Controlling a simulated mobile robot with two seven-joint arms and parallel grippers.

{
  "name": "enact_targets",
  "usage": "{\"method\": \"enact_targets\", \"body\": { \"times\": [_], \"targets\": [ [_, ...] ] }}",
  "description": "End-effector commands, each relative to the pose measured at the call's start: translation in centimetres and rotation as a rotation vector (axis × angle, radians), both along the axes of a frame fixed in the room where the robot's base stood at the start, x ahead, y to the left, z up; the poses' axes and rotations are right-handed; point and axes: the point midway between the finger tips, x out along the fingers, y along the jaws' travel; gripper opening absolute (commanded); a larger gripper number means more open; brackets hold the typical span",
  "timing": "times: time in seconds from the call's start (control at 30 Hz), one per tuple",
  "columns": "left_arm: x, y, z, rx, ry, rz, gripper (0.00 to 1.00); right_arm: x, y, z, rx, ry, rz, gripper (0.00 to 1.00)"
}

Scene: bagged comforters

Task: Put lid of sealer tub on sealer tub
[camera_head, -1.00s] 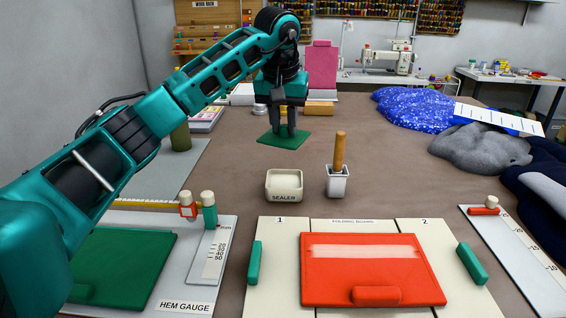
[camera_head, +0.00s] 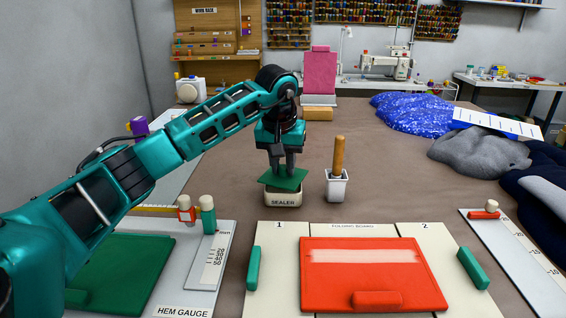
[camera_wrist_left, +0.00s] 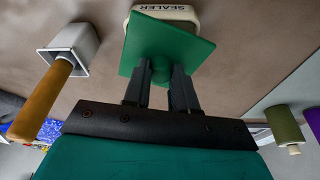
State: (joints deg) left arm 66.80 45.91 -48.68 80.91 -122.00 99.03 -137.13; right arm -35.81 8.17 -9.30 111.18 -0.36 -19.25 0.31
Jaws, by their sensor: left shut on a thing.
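The sealer tub (camera_head: 283,200) is a small cream box marked SEALER, on the brown table behind the folding board. It shows at the top of the left wrist view (camera_wrist_left: 165,11). The lid (camera_head: 284,181) is a flat green square plate, seen large in the left wrist view (camera_wrist_left: 167,45). My left gripper (camera_head: 283,168) is shut on the lid's knob, which the fingers mostly hide. The lid is over the tub's opening, looks tilted and turned against the tub, and covers most of it. I cannot tell whether it touches the rim. My right gripper is not in view.
A white pot (camera_head: 337,186) with a wooden-handled tool stands just right of the tub. The folding board (camera_head: 282,270) with a red plate (camera_head: 375,275) lies in front. The hem gauge (camera_head: 212,255) is at front left. Bagged comforters (camera_head: 415,112) lie at back right.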

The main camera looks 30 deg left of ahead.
Motion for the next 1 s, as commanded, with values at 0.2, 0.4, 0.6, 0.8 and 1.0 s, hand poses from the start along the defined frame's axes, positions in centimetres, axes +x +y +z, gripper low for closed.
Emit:
{"method": "enact_targets", "body": {
  "times": [0.2, 0.4, 0.6, 0.8, 1.0],
  "targets": [
    [-0.1, 0.0, -0.8, 0.000, 0.002, 0.000, 0.00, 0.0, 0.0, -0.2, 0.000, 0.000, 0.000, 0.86],
    [0.0, 0.0, -0.9, 0.000, 0.002, 0.000, 0.39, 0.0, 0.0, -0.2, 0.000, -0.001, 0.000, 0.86],
    [0.0, 0.0, -0.9, 0.000, 0.002, 0.000, 0.52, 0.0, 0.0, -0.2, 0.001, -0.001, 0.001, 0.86],
    [0.0, 0.0, -0.7, 0.000, 0.001, 0.000, 0.52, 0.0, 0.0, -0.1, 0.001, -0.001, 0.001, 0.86],
    [-0.3, -0.1, 1.7, 0.000, -0.003, 0.000, 0.52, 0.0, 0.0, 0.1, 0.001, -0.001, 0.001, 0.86]
  ]
}}
